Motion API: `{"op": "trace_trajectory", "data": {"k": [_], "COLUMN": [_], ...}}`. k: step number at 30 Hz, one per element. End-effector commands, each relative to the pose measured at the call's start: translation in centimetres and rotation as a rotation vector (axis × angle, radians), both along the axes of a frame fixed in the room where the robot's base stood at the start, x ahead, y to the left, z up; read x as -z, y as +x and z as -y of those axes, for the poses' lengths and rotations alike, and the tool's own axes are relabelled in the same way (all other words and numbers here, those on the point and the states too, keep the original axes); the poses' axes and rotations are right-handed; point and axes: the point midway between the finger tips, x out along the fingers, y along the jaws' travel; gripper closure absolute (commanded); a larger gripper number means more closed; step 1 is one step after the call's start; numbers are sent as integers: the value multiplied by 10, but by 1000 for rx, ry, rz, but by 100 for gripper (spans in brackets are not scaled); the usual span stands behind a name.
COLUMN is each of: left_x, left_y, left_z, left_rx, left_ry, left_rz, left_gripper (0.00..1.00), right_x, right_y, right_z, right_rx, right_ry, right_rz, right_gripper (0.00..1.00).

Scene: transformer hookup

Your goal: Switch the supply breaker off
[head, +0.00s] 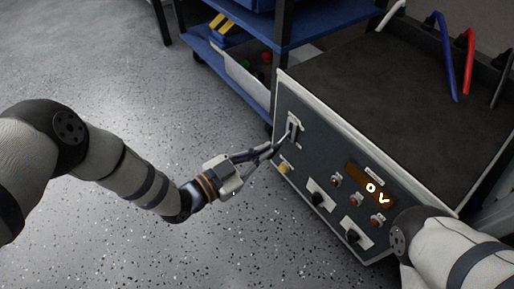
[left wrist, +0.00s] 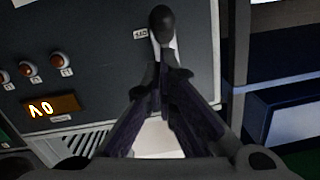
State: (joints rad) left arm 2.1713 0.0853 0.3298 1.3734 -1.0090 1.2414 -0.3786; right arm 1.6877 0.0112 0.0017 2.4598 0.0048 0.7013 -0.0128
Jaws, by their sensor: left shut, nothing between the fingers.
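The supply breaker appears as a lever switch on a pale plate (head: 293,127) at the upper left of the dark front panel. In the left wrist view, its lever ends in a dark rounded knob (left wrist: 162,24) just beyond my fingertips. My left gripper (head: 274,151) is shut and empty, its tips close to the lever. Whether they touch it I cannot tell. The panel display (head: 371,187) reads 0 V; it also shows upside down in the left wrist view (left wrist: 54,105). My right arm shows at the lower right, but its gripper is out of view.
The panel also carries a yellow button (head: 283,168), black knobs (head: 318,199) and red lamps (head: 336,180). Blue, red and other cables (head: 446,60) rise behind the box top (head: 395,85). A blue shelf cart (head: 262,30) stands behind. The speckled floor at left is clear.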

Motion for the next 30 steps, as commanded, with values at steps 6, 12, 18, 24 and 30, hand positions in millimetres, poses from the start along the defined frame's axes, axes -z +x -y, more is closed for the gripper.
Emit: {"op": "trace_trajectory", "data": {"k": [6, 12, 18, 24, 30], "left_x": [13, 18, 21, 22, 23], "left_y": [0, 0, 0, -1, -1], "left_z": [0, 0, 0, 0, 0], "left_rx": [1, 0, 0, 1, 1], "left_ry": [1, 2, 3, 6, 6], "left_rz": [-2, -1, -4, -8, -9], "left_gripper": [100, 100, 100, 100, 100], "right_x": [4, 5, 6, 6, 6], "right_y": [0, 0, 0, 0, 0], "right_z": [-1, -1, -1, -1, -1], "right_rx": [0, 0, 0, 0, 0], "right_ry": [1, 2, 2, 2, 2], "right_rz": [-2, -3, -4, -4, -4], "right_gripper": [100, 100, 100, 100, 100]}}
